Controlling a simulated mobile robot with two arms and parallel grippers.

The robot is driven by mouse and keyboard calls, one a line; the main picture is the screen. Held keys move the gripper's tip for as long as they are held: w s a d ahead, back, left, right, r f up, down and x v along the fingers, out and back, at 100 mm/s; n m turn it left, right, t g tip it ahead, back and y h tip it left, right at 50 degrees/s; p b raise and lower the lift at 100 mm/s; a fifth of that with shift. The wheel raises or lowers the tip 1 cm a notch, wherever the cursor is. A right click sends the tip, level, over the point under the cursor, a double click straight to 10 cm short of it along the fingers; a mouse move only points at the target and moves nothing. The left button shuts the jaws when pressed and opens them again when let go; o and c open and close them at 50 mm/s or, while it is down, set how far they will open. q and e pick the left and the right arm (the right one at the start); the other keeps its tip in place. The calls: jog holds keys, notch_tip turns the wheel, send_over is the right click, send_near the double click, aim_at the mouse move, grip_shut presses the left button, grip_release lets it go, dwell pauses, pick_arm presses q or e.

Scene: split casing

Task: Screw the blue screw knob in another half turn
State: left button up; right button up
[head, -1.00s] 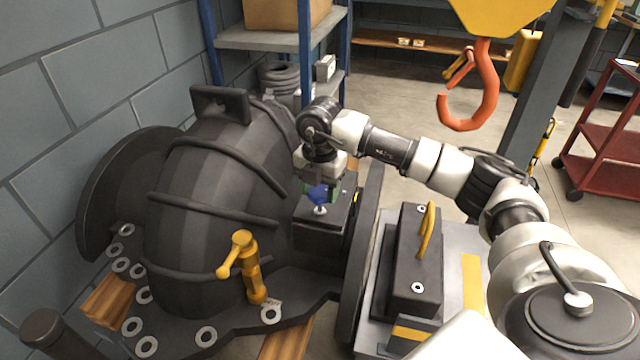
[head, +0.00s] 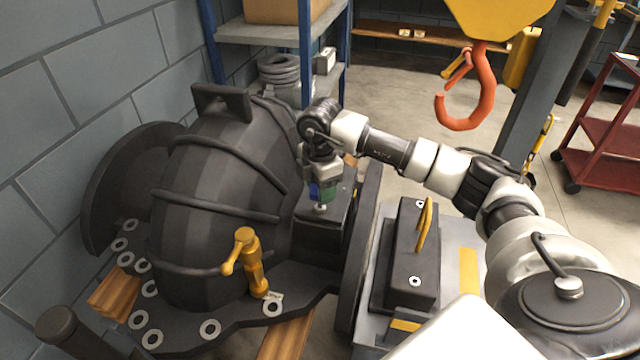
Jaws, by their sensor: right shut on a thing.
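The blue screw knob (head: 314,191) sits upright on its screw above the dark box-shaped block on the side of the big dark casing (head: 205,200). It is small and partly hidden by my fingers. My right gripper (head: 321,192) points down from above and is shut on the blue knob, with a green finger pad in front of it. A pale washer or screw foot shows just below the knob on the block's top (head: 335,211). My left gripper is not in view.
A yellow handle (head: 245,263) stands on the casing's flange (head: 190,342) among several washers. A dark box with a yellow grip (head: 408,255) lies right of the casing. An orange hook (head: 470,100) hangs behind my right arm. A red cart (head: 600,145) stands far right.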

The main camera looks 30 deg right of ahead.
jog(key=shift+r, duration=0.1)
dwell(0.3)
jog(key=o, duration=0.9)
notch_tip(320, 180, up, 11)
jog(key=shift+f, duration=0.15)
